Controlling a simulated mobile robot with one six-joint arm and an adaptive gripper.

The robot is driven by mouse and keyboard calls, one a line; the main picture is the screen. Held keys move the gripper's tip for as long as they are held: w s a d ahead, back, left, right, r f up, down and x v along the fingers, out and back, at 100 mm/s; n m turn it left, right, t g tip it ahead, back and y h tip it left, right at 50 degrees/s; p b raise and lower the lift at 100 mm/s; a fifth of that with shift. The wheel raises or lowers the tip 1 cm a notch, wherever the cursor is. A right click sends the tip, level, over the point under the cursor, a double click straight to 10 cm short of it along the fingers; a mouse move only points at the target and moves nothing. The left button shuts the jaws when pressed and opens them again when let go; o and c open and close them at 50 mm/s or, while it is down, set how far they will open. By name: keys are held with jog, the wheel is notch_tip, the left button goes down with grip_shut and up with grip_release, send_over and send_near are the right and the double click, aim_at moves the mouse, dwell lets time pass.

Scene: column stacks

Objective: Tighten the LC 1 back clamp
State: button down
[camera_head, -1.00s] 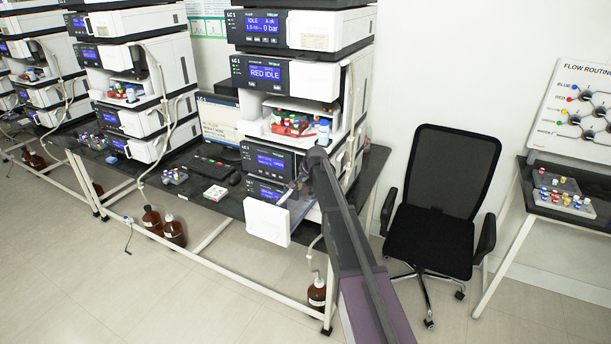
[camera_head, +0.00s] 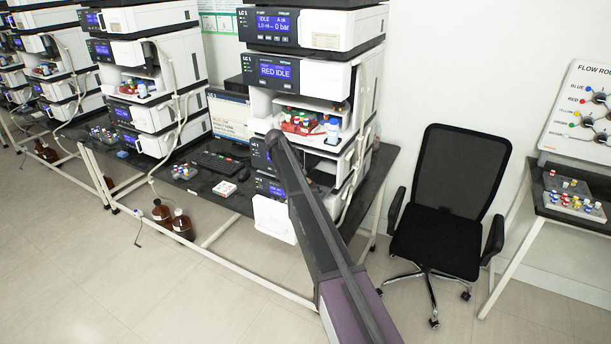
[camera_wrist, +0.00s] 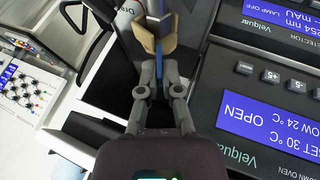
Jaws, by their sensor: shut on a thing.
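The LC 1 stack (camera_head: 300,75) stands at the middle of the head view, its column oven low in it with the white door (camera_head: 273,219) swung out. In the wrist view the oven's display (camera_wrist: 262,125) reads OPEN, SET 30 °C, NOW 24 °C. A white, lettered cylinder (camera_wrist: 128,20) lies beside the fingertips. The clamp's far side is hidden by the fingers. In the head view my arm hides my gripper and much of the oven.
An office chair (camera_head: 450,205) stands right of the bench, before a side table with vials (camera_head: 575,200) and a routing board (camera_head: 590,110). Brown bottles (camera_head: 182,224) stand on the floor. Open floor lies in front.

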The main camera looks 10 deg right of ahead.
jog(key=shift+w+a+f+g+h+b, duration=0.2)
jog(key=shift+f+g+h+b, duration=0.2)
jog(key=shift+h+b, duration=0.15)
jog(key=shift+w+a+f+g+h+b, duration=0.1)
jog(key=shift+a+f+g+h+b, duration=0.15)
jog(key=shift+g+h+b, duration=0.3)
jog(key=shift+a+n+g+h+b, duration=0.15)
jog(key=shift+n+g+h+b, duration=0.2)
jog(key=shift+h+b, duration=0.55)
jog(key=c, duration=0.8)
grip_release()
jog(key=shift+w, duration=0.1)
jog(key=shift+r, duration=0.1)
